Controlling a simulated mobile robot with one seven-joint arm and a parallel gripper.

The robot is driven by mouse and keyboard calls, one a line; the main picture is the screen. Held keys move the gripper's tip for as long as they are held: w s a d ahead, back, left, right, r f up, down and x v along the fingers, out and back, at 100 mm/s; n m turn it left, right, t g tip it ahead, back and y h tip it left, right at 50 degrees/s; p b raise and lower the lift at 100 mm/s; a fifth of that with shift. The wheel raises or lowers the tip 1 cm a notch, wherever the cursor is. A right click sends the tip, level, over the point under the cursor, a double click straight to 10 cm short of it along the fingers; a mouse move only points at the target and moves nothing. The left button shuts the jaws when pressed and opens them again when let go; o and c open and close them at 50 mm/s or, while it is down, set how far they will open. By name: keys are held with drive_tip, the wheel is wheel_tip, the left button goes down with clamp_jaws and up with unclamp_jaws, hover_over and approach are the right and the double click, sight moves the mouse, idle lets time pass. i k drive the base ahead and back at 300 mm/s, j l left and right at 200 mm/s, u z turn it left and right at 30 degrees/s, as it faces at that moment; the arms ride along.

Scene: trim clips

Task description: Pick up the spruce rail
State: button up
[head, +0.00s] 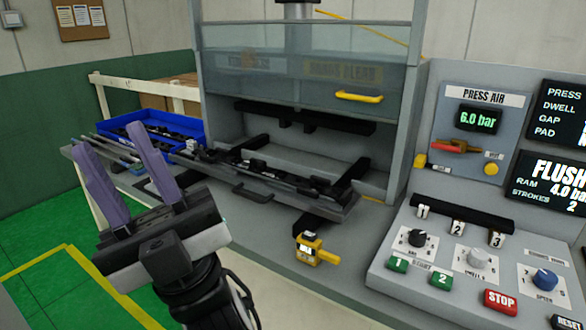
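My gripper (110,142) is in the left foreground, pointing up, its two purple fingers spread apart with nothing visibly held between them. Behind it, several long thin rails (113,151) lie at the left end of the grey bench, partly hidden by the fingers. They look grey, with a greenish tint low down; I cannot tell which one is the spruce rail. The gripper appears nearer to the camera than the rails and apart from them.
A blue bin (190,127) of dark parts stands behind the rails. A press with a yellow-handled guard (358,97) has a dark fixture tray (310,203) in front. A yellow device (308,250) sits on the bench. A control console (470,262) fills the right.

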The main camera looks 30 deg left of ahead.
sight(255, 167)
drive_tip(key=u, duration=1.2)
